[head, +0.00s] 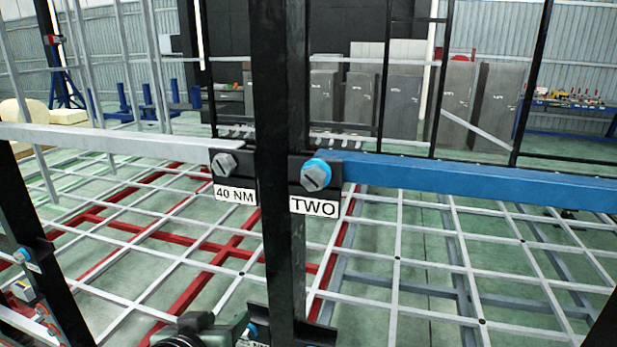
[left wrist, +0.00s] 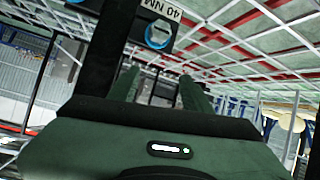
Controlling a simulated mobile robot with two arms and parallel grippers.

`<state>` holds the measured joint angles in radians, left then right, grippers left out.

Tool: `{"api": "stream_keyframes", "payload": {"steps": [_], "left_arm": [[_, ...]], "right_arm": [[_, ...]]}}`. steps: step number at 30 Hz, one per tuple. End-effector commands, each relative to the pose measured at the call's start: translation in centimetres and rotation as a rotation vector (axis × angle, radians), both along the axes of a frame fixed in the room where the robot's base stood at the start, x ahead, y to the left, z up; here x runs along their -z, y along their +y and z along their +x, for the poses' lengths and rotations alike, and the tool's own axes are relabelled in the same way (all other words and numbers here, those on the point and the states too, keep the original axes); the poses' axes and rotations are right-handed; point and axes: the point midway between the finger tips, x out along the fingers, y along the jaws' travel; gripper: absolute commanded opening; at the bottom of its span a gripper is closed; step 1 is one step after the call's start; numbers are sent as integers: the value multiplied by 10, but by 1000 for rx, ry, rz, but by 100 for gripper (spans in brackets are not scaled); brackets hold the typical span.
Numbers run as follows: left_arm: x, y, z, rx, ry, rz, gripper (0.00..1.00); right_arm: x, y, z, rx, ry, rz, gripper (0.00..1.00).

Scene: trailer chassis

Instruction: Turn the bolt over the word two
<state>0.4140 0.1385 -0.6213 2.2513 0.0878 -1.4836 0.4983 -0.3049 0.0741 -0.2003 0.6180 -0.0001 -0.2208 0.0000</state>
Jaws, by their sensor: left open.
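The bolt over the word TWO (head: 316,175) is grey with a blue ring. It sits on a black bracket at the right of the black upright post, above the white label TWO (head: 314,207). My left gripper (head: 215,330) shows only in part at the bottom edge of the head view, well below that bolt. In the left wrist view its two green fingers (left wrist: 160,88) are apart with nothing between them. Beyond them, a blue-ringed bolt (left wrist: 158,36) stands by an upside-down 40 NM label (left wrist: 162,9). My right gripper is not in view.
Another bolt (head: 224,163) is left of the post (head: 280,110), over a 40 NM label (head: 235,194). A blue beam (head: 480,180) runs right and a grey beam (head: 110,140) left. Further bolted black posts stand at the lower left. A grey and red grid frame lies behind.

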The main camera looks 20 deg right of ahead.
Motion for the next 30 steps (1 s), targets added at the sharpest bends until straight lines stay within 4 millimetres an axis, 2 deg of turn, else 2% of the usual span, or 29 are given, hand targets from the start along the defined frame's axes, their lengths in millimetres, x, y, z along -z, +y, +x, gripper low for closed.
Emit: {"api": "stream_keyframes", "payload": {"steps": [1,3,6,9,12,16,21,25,30], "left_arm": [[-45,-15,-2,30,-81,-13,49],[-95,-33,-12,69,-168,-29,49],[-156,-55,-37,122,-287,-39,49],[-201,-71,-66,169,-396,-31,49],[-231,-80,-91,203,-486,-14,49],[-252,-87,-112,226,-565,9,49],[-263,-90,-122,234,-612,26,49],[-268,-94,-117,233,-616,29,49],[-270,-105,-100,232,-616,30,49]], "right_arm": [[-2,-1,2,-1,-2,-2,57],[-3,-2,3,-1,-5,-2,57],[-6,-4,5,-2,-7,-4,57],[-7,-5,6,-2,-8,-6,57],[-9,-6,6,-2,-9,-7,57],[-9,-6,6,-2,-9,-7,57],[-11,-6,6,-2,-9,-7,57],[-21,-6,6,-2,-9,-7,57],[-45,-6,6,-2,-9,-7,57]]}}
